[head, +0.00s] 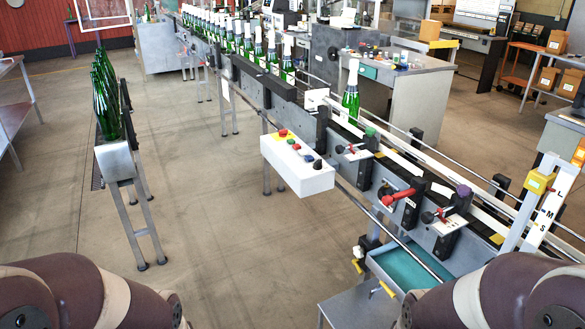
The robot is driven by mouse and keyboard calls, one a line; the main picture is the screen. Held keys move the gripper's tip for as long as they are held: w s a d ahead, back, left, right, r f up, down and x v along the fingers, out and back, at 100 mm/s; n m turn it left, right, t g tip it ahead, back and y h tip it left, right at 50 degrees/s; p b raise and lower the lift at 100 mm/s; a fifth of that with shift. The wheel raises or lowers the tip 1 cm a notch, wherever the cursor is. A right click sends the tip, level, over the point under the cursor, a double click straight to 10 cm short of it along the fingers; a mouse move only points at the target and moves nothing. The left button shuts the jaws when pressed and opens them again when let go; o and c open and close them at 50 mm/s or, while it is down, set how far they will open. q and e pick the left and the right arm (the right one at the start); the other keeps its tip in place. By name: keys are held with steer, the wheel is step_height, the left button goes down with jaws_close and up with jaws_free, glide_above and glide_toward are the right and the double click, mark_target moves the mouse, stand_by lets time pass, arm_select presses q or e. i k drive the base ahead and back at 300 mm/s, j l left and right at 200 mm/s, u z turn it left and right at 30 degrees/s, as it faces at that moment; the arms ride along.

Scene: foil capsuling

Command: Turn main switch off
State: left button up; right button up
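A white control box (297,165) is mounted on the near side of the conveyor, in the middle of the head view. Its top carries a red button (283,133) on a yellow base, a few small coloured buttons and a black knob (317,164) at the right end. A red handle (397,197) sits on a black plate further right along the conveyor side. No readable label shows which of these is the main switch, and the knob's setting is too small to tell. Only parts of my two arms show at the bottom corners; neither gripper is in view.
The conveyor (340,125) runs from back left to front right, carrying several green bottles with white tops. A stand with green bottles (104,95) is at the left. A teal-lined tray (405,268) sits low at the front right. The floor between stand and conveyor is clear.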

mark_target(283, 133)
steer(key=i+j+z, duration=0.2)
steer(key=z, duration=0.35)
steer(key=i+j+z, duration=0.1)
steer(key=z, duration=0.3)
steer(key=i+j+z, duration=0.25)
steer(key=i+j, duration=0.15)
steer(key=j, duration=0.2)
steer(key=i+j+z, duration=0.25)
steer(key=j, duration=0.35)
steer(key=i+j+z, duration=0.1)
steer(key=i+j, duration=0.15)
steer(key=i+j+z, duration=0.15)
steer(key=j, duration=0.35)
steer(key=i+j+z, duration=0.1)
steer(key=j, duration=0.25)
steer(key=i+j+z, duration=0.15)
steer(key=j, duration=0.2)
steer(key=i+j, duration=0.1)
steer(key=j, duration=0.3)
steer(key=i+j, duration=0.1)
steer(key=j, duration=0.35)
steer(key=i+j, duration=0.1)
steer(key=j, duration=0.3)
